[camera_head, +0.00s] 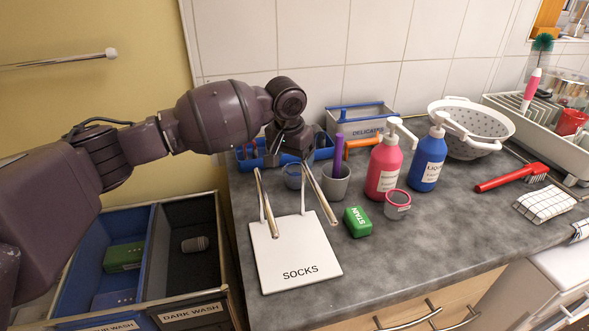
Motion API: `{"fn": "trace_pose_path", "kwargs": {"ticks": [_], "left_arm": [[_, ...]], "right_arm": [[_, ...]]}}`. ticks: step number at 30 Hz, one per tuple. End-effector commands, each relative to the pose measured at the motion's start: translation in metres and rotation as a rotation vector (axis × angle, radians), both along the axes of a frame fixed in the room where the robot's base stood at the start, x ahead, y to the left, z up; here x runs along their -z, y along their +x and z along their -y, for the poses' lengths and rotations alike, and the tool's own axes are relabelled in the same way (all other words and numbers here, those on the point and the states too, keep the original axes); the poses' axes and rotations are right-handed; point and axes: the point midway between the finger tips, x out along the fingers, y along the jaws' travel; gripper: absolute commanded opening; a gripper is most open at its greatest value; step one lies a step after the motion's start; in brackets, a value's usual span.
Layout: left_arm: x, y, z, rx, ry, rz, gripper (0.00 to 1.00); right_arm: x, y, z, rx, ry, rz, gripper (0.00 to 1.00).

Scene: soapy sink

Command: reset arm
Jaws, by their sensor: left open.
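My left arm reaches in from the left in the head view, over the laundry bin and the counter. My left gripper (304,234) points down toward me with its two long fingers apart, open and empty. It is above the white board marked SOCKS (297,262), whose upper part it partly covers. I cannot tell how far the fingertips are above the board. My right gripper is not in view.
Close to the left gripper are a grey cup (336,186) and a green STAIN box (357,222). Red (383,170) and blue (428,160) pump bottles stand right of them, before a white colander (472,129). A sorting bin (170,204) stands left of the counter.

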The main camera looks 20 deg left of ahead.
Motion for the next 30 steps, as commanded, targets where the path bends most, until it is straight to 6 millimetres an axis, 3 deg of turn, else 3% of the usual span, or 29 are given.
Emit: {"fn": "trace_pose_path", "kwargs": {"ticks": [1,6,18,22,30], "left_arm": [[-0.015,-0.002,-0.001,0.000,-0.001,0.007,0.77],[-0.040,-0.007,-0.002,0.001,0.000,0.003,0.77],[-0.062,-0.010,-0.003,0.000,0.001,0.002,0.77],[-0.092,-0.012,-0.003,0.000,0.000,0.027,0.77],[-0.186,-0.018,-0.003,0.001,0.000,0.085,0.77]], "right_arm": [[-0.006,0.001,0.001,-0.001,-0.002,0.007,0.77],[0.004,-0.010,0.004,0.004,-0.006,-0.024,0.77],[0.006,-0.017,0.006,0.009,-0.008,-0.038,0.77],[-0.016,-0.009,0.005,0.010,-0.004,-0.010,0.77],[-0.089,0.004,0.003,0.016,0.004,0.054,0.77]]}}
